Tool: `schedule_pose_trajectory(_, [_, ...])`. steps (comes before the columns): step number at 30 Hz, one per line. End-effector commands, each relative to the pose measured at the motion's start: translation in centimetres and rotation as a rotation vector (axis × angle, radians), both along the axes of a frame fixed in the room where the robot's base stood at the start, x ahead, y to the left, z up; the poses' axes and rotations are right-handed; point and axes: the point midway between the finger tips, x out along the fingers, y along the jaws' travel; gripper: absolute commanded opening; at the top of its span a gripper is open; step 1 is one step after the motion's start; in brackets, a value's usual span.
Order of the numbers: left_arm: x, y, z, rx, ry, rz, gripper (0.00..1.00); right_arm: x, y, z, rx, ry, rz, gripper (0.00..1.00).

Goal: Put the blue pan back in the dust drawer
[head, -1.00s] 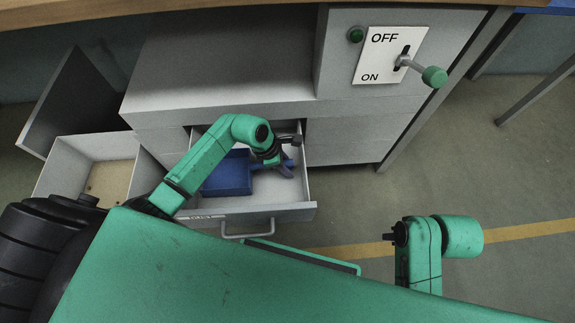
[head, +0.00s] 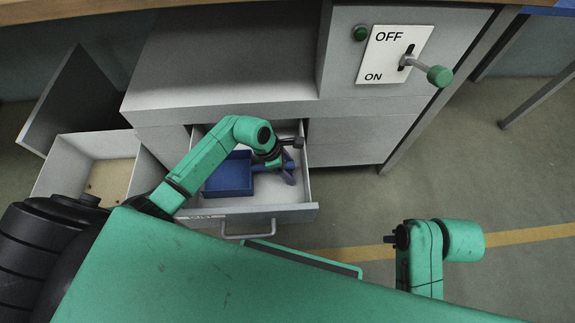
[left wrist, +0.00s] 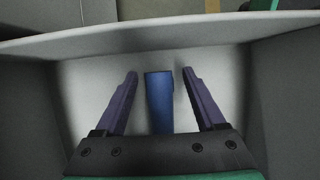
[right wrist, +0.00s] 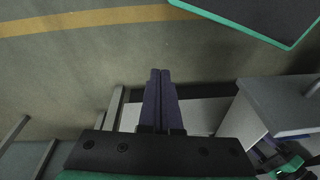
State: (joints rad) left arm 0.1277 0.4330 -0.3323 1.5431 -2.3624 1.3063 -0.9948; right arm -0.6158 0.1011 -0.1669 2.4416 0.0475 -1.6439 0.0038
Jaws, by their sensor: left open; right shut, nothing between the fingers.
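The blue pan (head: 229,177) lies inside the open dust drawer (head: 262,213), toward the drawer's left side, with its handle pointing right. My left gripper (head: 289,172) is down in the drawer at the handle end. In the left wrist view, the pan's blue handle (left wrist: 159,100) stands between the two open fingers of my left gripper (left wrist: 159,82), with a gap on each side. My left arm hides part of the handle in the head view. My right gripper (right wrist: 160,75) is shut and empty, over the floor at the right, away from the drawer.
A second open drawer or bin (head: 107,180) stands at the left beside a tilted grey panel (head: 75,98). The cabinet (head: 225,65) carries an OFF/ON switch plate (head: 396,55) with a green-knobbed lever (head: 438,76). The floor at the right is clear.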

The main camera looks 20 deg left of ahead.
Motion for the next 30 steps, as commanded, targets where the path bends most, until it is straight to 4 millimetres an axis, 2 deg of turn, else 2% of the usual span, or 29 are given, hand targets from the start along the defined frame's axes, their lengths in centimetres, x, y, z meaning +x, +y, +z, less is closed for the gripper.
schedule_pose_trajectory(7, [0.0,0.0,0.0,0.000,0.000,0.000,0.72,1.8,2.2,-1.1,0.061,-0.111,0.030,0.00])
schedule_pose_trajectory(9, [-0.1,0.8,2.0,0.003,-0.004,-0.001,0.72,0.9,0.9,0.7,0.025,-0.051,0.011,0.00])
schedule_pose_trajectory(11, [-0.4,1.2,3.2,0.004,-0.002,-0.001,0.72,0.0,0.0,1.7,0.001,-0.002,-0.001,0.00])
schedule_pose_trajectory(15, [-0.8,2.7,6.9,0.006,-0.004,-0.002,0.72,0.6,-0.1,-1.3,-0.010,0.015,-0.009,0.00])
schedule_pose_trajectory(21, [-1.5,4.6,11.7,0.005,-0.002,-0.001,0.72,1.0,-0.4,-4.7,-0.022,0.020,-0.020,0.00])
schedule_pose_trajectory(25, [-1.8,5.2,13.2,0.002,0.000,0.000,0.72,1.0,-0.5,-5.8,-0.026,0.022,-0.022,0.00])
schedule_pose_trajectory(30, [-1.9,5.3,13.5,0.000,0.000,0.000,0.72,1.0,-0.5,-6.1,-0.026,0.021,-0.024,0.00])
